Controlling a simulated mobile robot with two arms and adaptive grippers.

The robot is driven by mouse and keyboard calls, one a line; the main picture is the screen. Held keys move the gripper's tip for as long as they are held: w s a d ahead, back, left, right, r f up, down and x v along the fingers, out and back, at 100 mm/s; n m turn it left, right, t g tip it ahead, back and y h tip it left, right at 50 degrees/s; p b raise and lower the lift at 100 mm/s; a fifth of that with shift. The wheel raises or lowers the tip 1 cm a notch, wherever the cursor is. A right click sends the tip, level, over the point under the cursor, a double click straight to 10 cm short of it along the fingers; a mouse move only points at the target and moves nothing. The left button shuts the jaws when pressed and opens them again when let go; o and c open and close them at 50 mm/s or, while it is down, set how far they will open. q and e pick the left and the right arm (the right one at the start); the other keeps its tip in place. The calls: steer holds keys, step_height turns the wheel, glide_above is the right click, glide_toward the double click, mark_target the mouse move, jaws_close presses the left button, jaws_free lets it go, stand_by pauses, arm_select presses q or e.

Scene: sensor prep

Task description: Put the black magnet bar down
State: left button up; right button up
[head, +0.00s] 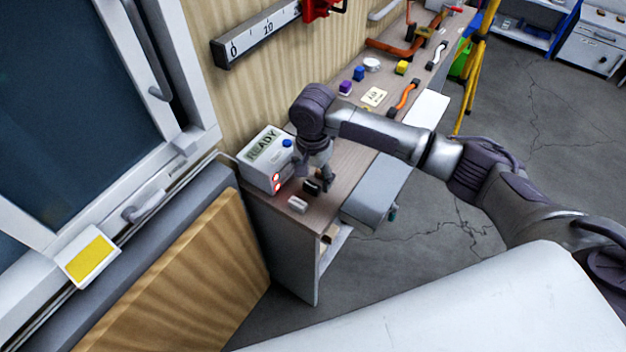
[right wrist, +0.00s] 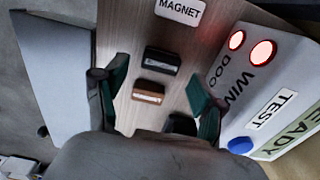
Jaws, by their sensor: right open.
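The black magnet bar (head: 311,187) lies on the wooden bench near its close end, between the READY box and a grey tray-like part at the bench edge. In the right wrist view the black bar (right wrist: 161,61) sits below a MAGNET label (right wrist: 178,10), with a brown bar (right wrist: 149,92) close beside it. My right gripper (head: 322,177) is low over the bench next to the black bar. In the wrist view its two fingers (right wrist: 155,88) stand wide apart with nothing clamped between them. My left gripper is not in view.
The white READY box (head: 264,160) with red lights and a blue button stands close to the gripper; its TEST label shows in the wrist view. Coloured blocks and orange-handled items lie farther along the bench (head: 345,158). A window with a yellow-faced box (head: 90,258) is at left.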

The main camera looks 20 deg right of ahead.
mark_target(313, 184)
step_height(313, 184, up, 10)
steer(key=shift+b, duration=0.4)
